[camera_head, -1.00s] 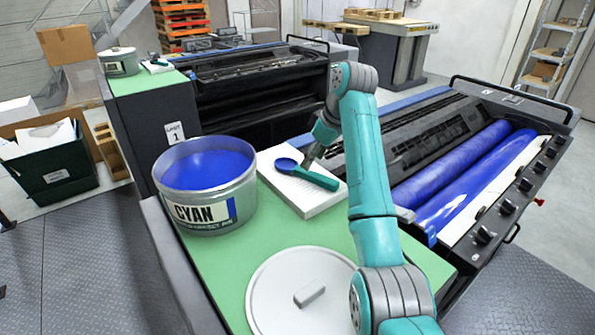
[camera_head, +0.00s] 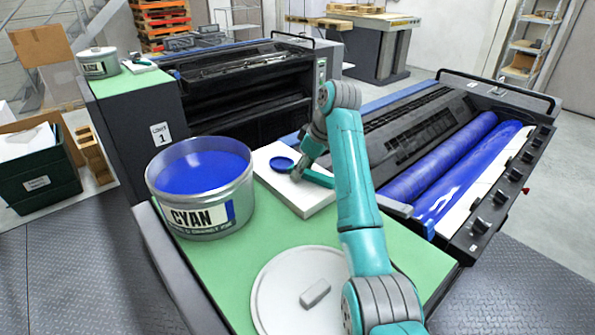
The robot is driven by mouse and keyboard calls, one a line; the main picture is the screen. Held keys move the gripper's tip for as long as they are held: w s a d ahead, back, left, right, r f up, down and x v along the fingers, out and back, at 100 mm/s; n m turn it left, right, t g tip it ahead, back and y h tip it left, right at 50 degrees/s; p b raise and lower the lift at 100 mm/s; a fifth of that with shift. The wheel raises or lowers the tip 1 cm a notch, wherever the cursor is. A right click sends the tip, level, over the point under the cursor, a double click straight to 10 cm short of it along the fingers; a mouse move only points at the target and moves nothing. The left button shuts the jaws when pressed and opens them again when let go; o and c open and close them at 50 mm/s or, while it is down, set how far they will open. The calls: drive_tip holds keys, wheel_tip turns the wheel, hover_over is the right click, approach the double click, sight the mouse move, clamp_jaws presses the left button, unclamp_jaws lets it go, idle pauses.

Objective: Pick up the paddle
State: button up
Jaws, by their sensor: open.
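The paddle (camera_head: 282,164) lies on a white pad (camera_head: 305,202) on the green bench top. Its round end is blue with ink, and its teal handle points right. My gripper (camera_head: 297,178) is down at the paddle, over the place where the handle meets the round end. The gripper and wrist hide part of the handle. The fingers are small and dark here, and I cannot tell whether they touch the handle. The gripper is open and the paddle still rests on the pad.
An open can of blue ink marked CYAN (camera_head: 203,187) stands left of the pad. Its grey lid (camera_head: 299,270) lies in front on the green bench top (camera_head: 230,268). The press with blue rollers (camera_head: 440,165) is at the right. Bare green surface lies between can and lid.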

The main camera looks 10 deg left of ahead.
drive_tip(key=shift+f, duration=0.1)
drive_tip(key=shift+c, duration=0.2)
clamp_jaws()
